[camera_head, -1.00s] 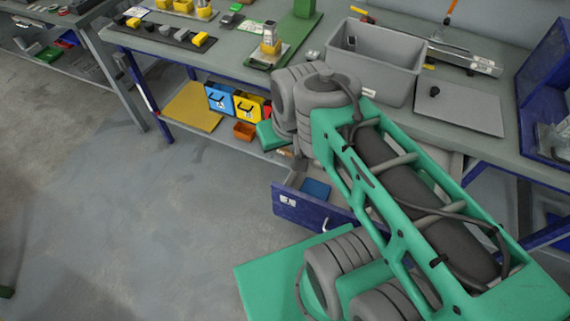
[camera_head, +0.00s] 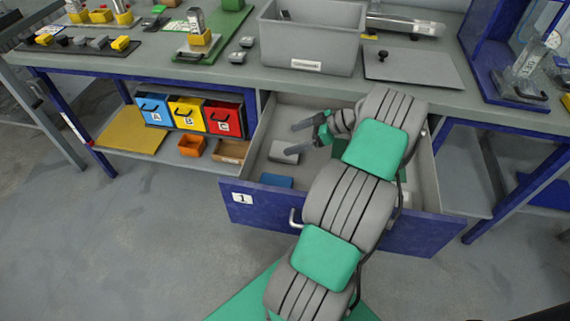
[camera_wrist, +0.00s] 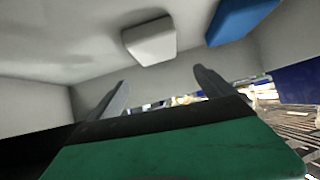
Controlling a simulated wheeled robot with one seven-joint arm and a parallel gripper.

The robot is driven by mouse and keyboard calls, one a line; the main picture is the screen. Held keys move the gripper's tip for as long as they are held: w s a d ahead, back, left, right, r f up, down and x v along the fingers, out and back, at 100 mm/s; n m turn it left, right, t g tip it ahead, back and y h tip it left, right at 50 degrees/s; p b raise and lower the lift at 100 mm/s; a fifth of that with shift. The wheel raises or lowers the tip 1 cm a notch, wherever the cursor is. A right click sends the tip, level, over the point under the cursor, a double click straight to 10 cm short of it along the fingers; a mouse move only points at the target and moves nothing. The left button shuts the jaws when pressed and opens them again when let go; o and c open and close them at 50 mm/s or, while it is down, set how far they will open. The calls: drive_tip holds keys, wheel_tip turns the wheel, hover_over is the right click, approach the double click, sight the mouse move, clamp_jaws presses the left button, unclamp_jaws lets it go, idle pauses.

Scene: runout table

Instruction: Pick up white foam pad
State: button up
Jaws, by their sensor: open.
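The white foam pad (camera_head: 285,153) is a small light block lying in the left part of the open drawer (camera_head: 240,190). It also shows in the wrist view (camera_wrist: 150,41), beyond my fingertips and apart from them. My gripper (camera_head: 297,137) is inside the drawer, close beside the pad, pointing left. Its two fingers are spread with nothing between them, as the wrist view (camera_wrist: 160,77) also shows. Part of the drawer's inside is hidden behind my arm.
A blue pad (camera_head: 277,181) lies near the drawer front, also in the wrist view (camera_wrist: 242,18). The drawer walls stand close around my gripper. Above are the tabletop and a grey bin (camera_head: 312,40). Coloured boxes (camera_head: 188,113) stand on the shelf to the left.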

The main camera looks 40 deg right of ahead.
drive_tip(key=s+d+f, duration=0.1)
drive_tip(key=s+f, duration=0.1)
drive_tip(key=shift+s+d+f+t, duration=0.1)
drive_tip(key=shift+d+f+t, duration=0.25)
drive_tip(key=shift+d+t, duration=0.05)
drive_tip(key=shift+s+f, duration=0.15)
drive_tip(key=shift+f, duration=0.05)
drive_tip(key=x, duration=0.7)
drive_tip(key=shift+a+r, duration=0.25)
drive_tip(key=shift+a, duration=0.05)
drive_tip(key=shift+c, duration=0.4)
drive_tip(key=c, duration=1.3)
drive_tip(key=shift+r, duration=0.1)
